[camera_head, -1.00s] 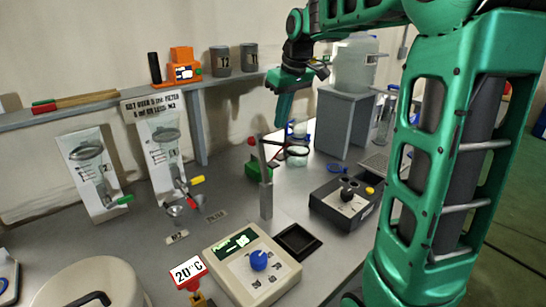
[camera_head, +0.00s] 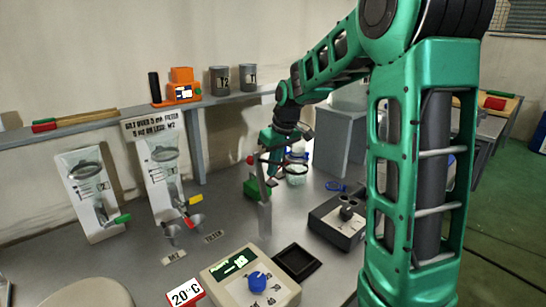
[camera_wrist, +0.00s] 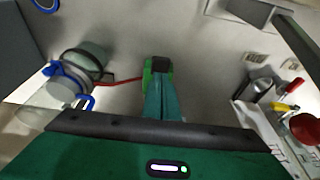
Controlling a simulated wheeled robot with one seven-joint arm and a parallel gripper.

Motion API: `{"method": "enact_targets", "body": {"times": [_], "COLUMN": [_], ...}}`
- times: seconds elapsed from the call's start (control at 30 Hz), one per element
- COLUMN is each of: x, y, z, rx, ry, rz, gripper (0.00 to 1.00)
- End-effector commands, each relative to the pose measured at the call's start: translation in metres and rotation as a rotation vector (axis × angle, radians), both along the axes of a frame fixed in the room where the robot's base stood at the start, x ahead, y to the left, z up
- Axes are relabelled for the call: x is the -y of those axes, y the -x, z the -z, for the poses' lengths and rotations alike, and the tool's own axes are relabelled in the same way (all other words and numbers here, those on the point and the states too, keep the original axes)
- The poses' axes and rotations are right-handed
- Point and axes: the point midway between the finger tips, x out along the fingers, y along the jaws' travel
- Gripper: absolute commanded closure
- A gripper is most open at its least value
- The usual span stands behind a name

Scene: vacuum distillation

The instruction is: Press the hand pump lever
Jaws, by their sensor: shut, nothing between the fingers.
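The hand pump is a small green body (camera_head: 251,188) on the bench, left of the grey post, with a red part (camera_head: 250,160) at its upper left. In the wrist view its green body (camera_wrist: 150,72) shows just beyond my fingertips, with a dark top; I cannot make out the lever clearly.
A glass flask with blue clips (camera_wrist: 82,72) is joined to the pump by a red tube (camera_wrist: 122,80). A black box (camera_head: 338,220), a beige control unit (camera_head: 230,275) and filter stands (camera_head: 95,215) surround the area.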

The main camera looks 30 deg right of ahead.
Motion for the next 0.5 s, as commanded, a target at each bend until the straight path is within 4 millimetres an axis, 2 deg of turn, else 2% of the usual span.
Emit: {"method": "enact_targets", "body": {"times": [0.2, 0.5], "x": [0.0, 0.0], "y": [0.001, 0.0], "z": [0.021, 0.024], "rx": [-0.001, 0.001], "ry": [-0.001, 0.0], "rz": [0.0, 0.0], "gripper": [1.0, 1.0]}}
